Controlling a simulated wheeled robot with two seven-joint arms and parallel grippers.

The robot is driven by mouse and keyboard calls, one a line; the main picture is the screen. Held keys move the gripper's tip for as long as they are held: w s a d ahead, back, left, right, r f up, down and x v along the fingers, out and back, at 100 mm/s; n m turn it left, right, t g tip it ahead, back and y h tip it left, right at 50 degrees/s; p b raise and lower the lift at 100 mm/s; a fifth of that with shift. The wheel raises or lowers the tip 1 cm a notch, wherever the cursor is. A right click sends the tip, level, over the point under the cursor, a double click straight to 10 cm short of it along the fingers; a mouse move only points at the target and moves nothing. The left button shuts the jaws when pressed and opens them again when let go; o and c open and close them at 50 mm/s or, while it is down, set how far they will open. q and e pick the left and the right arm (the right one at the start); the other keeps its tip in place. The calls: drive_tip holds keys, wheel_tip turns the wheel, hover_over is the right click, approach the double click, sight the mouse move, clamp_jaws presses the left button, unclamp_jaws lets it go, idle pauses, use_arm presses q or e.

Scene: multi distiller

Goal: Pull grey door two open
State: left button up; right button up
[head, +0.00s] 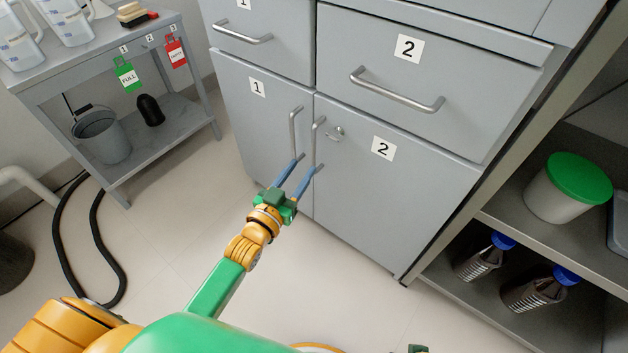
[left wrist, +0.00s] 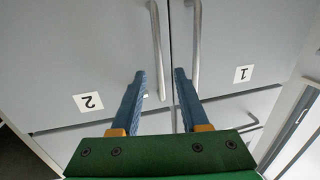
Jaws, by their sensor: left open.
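Grey door two (head: 400,190) is shut, flush with the cabinet, and carries a white label 2. It also fills the left of the left wrist view (left wrist: 80,50). Its upright bar handle (head: 317,135) is near its left edge, beside a small lock. My left gripper (head: 309,163) is open at the lower part of the handles. In the left wrist view, the door two handle (left wrist: 157,45) appears between the two blue fingers (left wrist: 160,74), with no clear contact. Only a dark green bit at the bottom edge of the head view may be my right gripper (head: 418,348).
Door one (head: 258,130), also shut, has its own handle (head: 294,130) close beside, just outside one finger. Drawers (head: 430,75) sit above. A shelf (head: 500,220) with bottles and a green-lidded tub stands right. The floor before door two looks clear.

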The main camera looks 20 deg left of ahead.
sight(313, 151)
use_arm(q)
drive_tip(key=w, duration=0.2)
drive_tip(key=w+b, duration=0.1)
drive_tip(key=w, duration=0.1)
drive_tip(key=w+d+b, duration=0.1)
drive_tip(key=w, duration=0.1)
drive_tip(key=shift+w+r, duration=0.3)
drive_tip(key=shift+w+d+r, duration=0.1)
drive_tip(key=shift+w, duration=0.2)
use_arm(e)
wheel_tip(313, 151, up, 6)
drive_tip(key=w, duration=0.2)
drive_tip(key=shift+a+r+t, duration=0.15)
drive_tip(key=shift+a+t, duration=0.05)
drive_tip(key=shift+t, duration=0.1)
use_arm(q)
clamp_jaws()
